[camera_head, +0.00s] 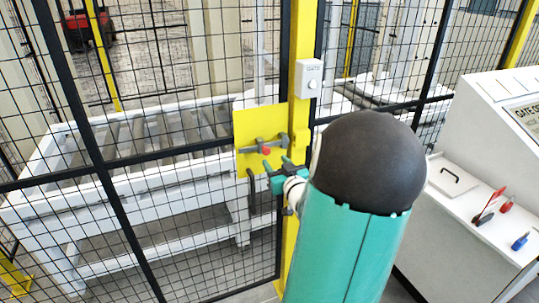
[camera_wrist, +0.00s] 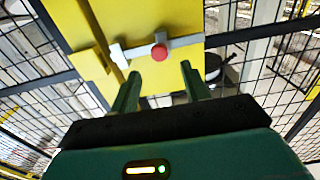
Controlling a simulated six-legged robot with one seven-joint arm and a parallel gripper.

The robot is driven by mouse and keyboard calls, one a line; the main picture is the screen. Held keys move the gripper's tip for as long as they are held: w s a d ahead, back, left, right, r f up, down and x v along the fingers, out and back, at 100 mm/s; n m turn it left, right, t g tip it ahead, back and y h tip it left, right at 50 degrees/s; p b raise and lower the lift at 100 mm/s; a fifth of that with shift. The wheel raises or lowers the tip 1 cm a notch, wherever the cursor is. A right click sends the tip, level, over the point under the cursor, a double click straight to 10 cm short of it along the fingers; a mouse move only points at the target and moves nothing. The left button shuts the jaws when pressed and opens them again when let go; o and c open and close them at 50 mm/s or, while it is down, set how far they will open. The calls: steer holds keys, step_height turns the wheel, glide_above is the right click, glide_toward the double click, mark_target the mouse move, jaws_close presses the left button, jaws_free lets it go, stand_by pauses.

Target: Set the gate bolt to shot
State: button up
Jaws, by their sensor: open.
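The gate bolt (camera_head: 277,143) is a grey horizontal bar with a red knob (camera_head: 266,151), mounted on a yellow plate (camera_head: 245,122) on the mesh gate. In the wrist view the bolt's bar (camera_wrist: 186,42) runs across the yellow plate (camera_wrist: 135,17), with the red knob (camera_wrist: 159,52) near its middle. I cannot tell whether the bolt is shot. My gripper (camera_head: 274,166) is just below the bolt in the head view. In the wrist view my gripper (camera_wrist: 159,72) is open, its two green fingers apart with the knob ahead between their tips, not gripped.
A yellow post (camera_head: 299,75) with a small white box (camera_head: 308,78) stands right of the plate. A dark handle (camera_head: 251,190) hangs below it. Black mesh (camera_head: 170,60) fences off a white roller conveyor (camera_head: 75,210). A white console (camera_head: 480,165) with small tools stands at the right.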

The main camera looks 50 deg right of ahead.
mark_target(268, 151)
steer(key=x, duration=0.5)
steer(key=shift+w+d, duration=0.2)
steer(key=shift+w, duration=0.15)
jaws_close()
